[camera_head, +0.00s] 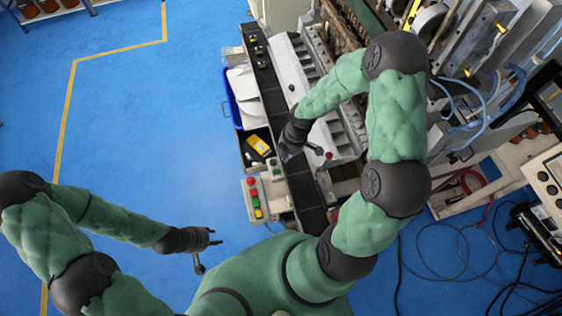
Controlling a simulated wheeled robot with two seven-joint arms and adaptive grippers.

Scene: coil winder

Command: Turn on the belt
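The dark conveyor belt (264,72) runs from the top middle down past my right arm. A small control box (254,200) with red, green and yellow buttons stands at the left side of the belt, near its lower end. My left gripper (211,252) is in the open space left of and below the control box, apart from it. Its fingers look spread with nothing between them. My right gripper (285,153) is over the belt, above the control box in the picture. Its fingers are small and dark against the belt, so their opening is unclear.
A blue bin (229,103) with white sheets sits left of the belt. A black tray with a yellow item (259,145) lies below it. The winder machine (345,40) stands to the right. Cables (450,255) lie on the floor at right. The blue floor (130,130) at left is clear.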

